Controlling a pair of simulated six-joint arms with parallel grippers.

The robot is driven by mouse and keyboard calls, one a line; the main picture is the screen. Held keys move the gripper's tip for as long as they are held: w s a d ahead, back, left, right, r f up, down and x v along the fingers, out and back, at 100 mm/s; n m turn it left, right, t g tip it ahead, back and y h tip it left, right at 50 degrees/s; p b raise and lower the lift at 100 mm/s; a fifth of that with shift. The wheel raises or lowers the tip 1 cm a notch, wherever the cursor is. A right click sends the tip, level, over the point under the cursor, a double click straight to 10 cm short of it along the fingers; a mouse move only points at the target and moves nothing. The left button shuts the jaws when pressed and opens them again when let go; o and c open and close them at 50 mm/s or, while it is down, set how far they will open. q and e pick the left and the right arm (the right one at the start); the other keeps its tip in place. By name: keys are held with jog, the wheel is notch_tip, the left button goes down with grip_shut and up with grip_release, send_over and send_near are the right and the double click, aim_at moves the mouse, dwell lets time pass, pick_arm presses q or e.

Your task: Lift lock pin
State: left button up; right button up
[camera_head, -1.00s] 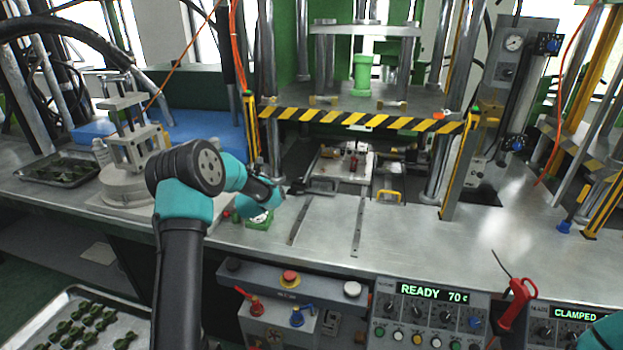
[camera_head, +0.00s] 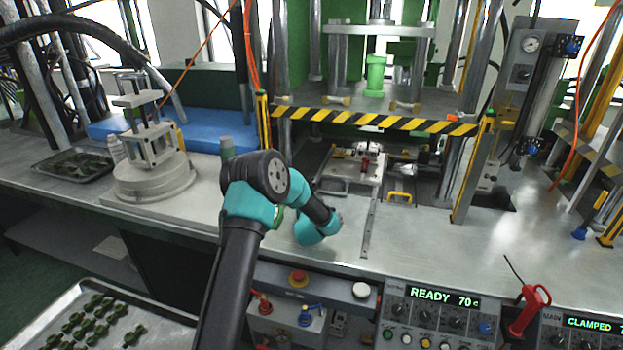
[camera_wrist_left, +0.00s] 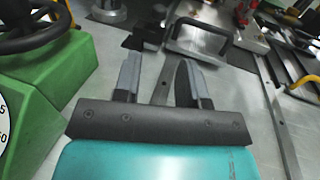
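My left gripper (camera_wrist_left: 160,80) is open and empty in the left wrist view, its two grey fingers apart above the bare metal table. In the head view my left arm reaches over the table, in front of the press, and its own wrist hides the fingers. The metal mold (camera_head: 340,178) lies in the press opening, beyond the gripper, with a small red part (camera_head: 365,164) standing on it. I cannot tell which part is the lock pin. A flat plate with a wire handle (camera_wrist_left: 200,42) lies ahead of the fingers in the wrist view. My right gripper is not in view.
A yellow handle (camera_head: 400,196) lies right of the mold. A green block with a black handwheel (camera_wrist_left: 40,95) stands close left of the gripper. The striped press edge (camera_head: 380,121) overhangs the mold.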

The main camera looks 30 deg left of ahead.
aim_at(311, 179)
pick_arm(q)
jog(key=x, duration=1.5)
jog(key=shift+w+a, duration=0.2)
jog(key=shift+w, duration=0.05)
grip_shut()
